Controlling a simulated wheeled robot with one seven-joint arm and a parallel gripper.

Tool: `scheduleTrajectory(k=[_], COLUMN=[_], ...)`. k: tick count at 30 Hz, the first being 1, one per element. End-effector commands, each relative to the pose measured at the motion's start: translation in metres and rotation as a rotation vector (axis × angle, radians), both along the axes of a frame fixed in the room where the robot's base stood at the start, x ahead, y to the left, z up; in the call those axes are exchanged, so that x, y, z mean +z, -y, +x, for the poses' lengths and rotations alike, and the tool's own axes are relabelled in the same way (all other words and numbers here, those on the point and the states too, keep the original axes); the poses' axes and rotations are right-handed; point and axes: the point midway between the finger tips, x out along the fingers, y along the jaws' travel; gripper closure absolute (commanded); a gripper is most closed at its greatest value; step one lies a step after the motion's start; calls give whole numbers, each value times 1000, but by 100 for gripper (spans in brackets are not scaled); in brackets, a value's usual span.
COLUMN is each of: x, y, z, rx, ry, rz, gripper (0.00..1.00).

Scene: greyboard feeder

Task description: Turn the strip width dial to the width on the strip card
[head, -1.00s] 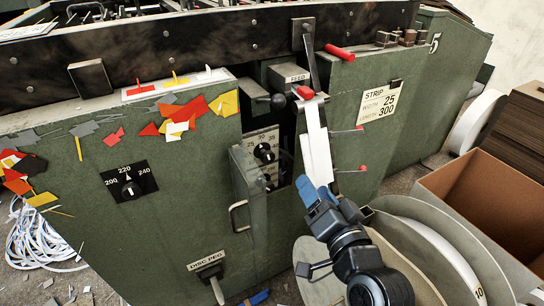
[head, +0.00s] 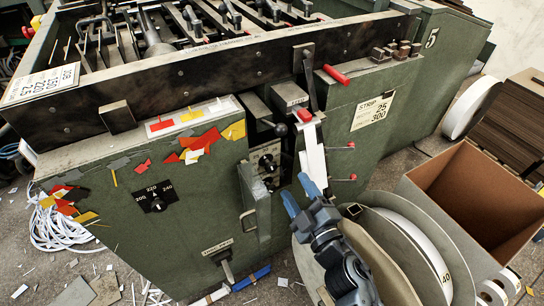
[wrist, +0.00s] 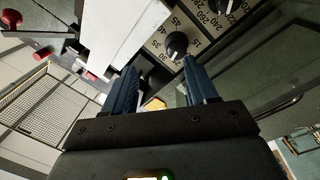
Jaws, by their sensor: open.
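The strip width dial (head: 268,160) is a dark knob on a pale scale plate in a recess of the green machine. In the wrist view the knob (wrist: 176,45) sits among numbers including 15, 30, 35, 40 and 45; its exact setting is too small to tell. The strip card (head: 372,111) on the machine's right front reads width 25 and 300 below. My gripper (head: 298,190) is open and empty, in front of the recess, to the right of and below the dial. In the wrist view my fingertips (wrist: 160,68) are just short of the knob, apparently not touching it.
A second dial (head: 270,183) sits below in the recess, beside an open door with a handle (head: 248,220). A white strip chute (head: 313,150) and red-knobbed rods (head: 349,146) are close right. Another dial (head: 157,203) is on the left front. A cardboard box (head: 462,190) stands right.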

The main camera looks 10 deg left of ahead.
Motion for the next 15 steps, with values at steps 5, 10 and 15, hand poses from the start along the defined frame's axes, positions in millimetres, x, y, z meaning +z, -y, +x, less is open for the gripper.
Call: scheduleTrajectory(k=[5, 10, 15], x=[-5, -10, -11], y=[-12, -20, -34], z=[-7, -1, 21], rx=[64, 77, 77], ry=[32, 39, 40], rz=[-130, -153, -150], gripper=[43, 43, 43])
